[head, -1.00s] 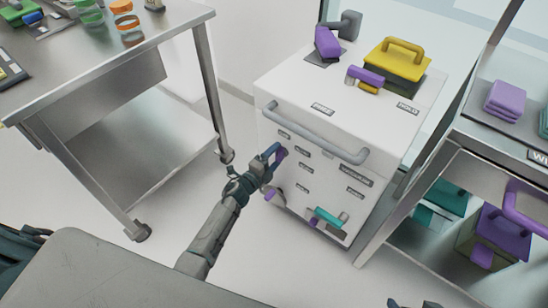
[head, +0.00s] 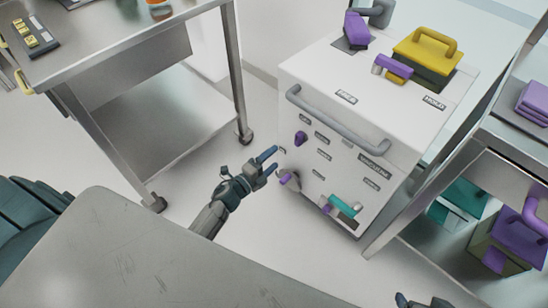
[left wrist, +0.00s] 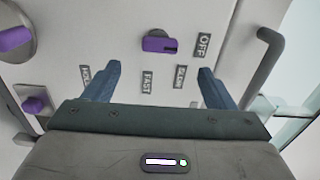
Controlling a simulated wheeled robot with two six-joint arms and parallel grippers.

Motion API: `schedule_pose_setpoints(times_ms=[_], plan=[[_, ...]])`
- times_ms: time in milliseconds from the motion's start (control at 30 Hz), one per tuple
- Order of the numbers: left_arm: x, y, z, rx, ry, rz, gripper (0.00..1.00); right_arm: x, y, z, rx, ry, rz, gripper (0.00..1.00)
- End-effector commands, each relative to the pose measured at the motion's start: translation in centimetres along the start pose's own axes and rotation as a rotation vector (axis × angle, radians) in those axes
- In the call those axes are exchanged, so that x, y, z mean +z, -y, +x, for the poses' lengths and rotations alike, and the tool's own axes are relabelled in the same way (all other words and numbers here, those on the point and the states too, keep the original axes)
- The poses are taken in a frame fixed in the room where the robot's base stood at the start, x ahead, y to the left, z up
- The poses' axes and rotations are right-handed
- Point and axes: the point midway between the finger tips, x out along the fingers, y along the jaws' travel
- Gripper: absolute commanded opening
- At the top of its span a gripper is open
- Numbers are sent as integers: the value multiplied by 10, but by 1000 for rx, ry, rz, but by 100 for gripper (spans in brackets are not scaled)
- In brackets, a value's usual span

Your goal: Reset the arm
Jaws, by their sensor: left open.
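My left gripper (head: 265,165) is open and empty, in front of the left side of a white cabinet's control face (head: 345,180). In the left wrist view its two blue fingers (left wrist: 155,85) stand apart, with the purple knob (left wrist: 160,44) beyond them and not between them. The same purple knob shows in the head view (head: 300,138), up and right of the fingertips. Labels OFF, SLOW, FAST and HOLD surround it. My right gripper (head: 415,301) barely shows at the bottom edge, and its jaws cannot be made out.
The cabinet carries a grey handle bar (head: 335,122), a second purple knob (head: 287,179) and a teal handle (head: 345,204). A yellow-handled bin (head: 425,50) sits on top. A steel table (head: 140,45) stands left and a steel shelf (head: 500,140) right.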

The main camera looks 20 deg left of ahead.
Motion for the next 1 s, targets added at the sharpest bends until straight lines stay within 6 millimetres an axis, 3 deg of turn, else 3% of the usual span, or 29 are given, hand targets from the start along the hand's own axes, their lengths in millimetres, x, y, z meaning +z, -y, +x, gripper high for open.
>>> schedule_pose_setpoints(times_ms=[400, 567, 800, 1000], plan=[[1, 1, 0, 2, 8, -7, 78, 1, 0, 0, -1, 1, 1, 80], [12, 12, -14, 20, 126, -119, 78, 1, 0, 0, -1, 1, 1, 80], [33, 36, -75, 108, 485, -565, 78, 1, 0, 0, 0, 2, 0, 80], [13, 47, -142, 240, 733, -974, 78, 1, 0, 0, 0, 2, 0, 80]])
